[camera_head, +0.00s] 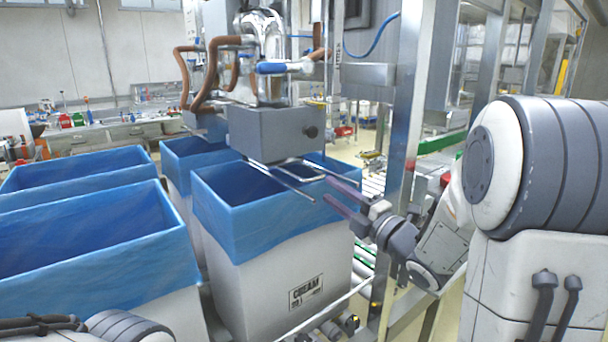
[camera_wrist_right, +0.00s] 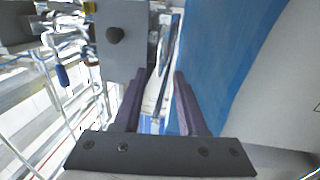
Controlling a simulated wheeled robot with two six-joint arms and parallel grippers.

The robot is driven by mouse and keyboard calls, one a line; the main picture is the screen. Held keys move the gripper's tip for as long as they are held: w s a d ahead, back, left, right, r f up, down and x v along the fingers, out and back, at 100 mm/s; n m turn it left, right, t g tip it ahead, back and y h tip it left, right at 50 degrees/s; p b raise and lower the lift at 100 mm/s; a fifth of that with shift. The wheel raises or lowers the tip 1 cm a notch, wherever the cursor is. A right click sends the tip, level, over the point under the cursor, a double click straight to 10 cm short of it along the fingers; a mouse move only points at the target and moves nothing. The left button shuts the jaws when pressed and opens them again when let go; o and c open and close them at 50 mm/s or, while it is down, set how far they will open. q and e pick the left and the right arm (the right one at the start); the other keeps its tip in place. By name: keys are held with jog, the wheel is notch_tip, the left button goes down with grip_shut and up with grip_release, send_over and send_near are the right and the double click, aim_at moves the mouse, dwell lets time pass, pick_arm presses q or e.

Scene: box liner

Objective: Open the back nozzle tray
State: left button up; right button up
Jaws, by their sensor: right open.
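The nozzle tray (camera_head: 295,168) shows as thin metal rods and a bent bar under a grey box (camera_head: 275,133) with a dark knob, over a blue-lined box (camera_head: 230,215) marked CREAM. My right gripper (camera_head: 327,189) is open, its two purple fingers pointing left toward the rod ends. In the right wrist view the same grey box (camera_wrist_right: 122,45) is ahead, and a thin metal rod (camera_wrist_right: 160,98) runs between the open fingers (camera_wrist_right: 160,74). I cannot tell whether they touch it. No left gripper is visible, only parts of my left arm at the lower left.
More blue-lined boxes (camera_head: 85,235) stand at the left, and another (camera_head: 180,155) is behind. A steel post (camera_head: 403,110) stands just behind my right gripper. The filling nozzle (camera_head: 262,45) with brown hoses rises above the grey box. A roller conveyor (camera_head: 372,186) lies behind.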

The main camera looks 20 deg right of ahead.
aim_at(315, 179)
jog(key=p+x, duration=0.3)
jog(key=x, duration=0.5)
jog(key=shift+w+a+r, duration=0.15)
jog(key=shift+w, duration=0.1)
jog(key=shift+x, duration=0.75)
grip_shut()
dwell(0.5)
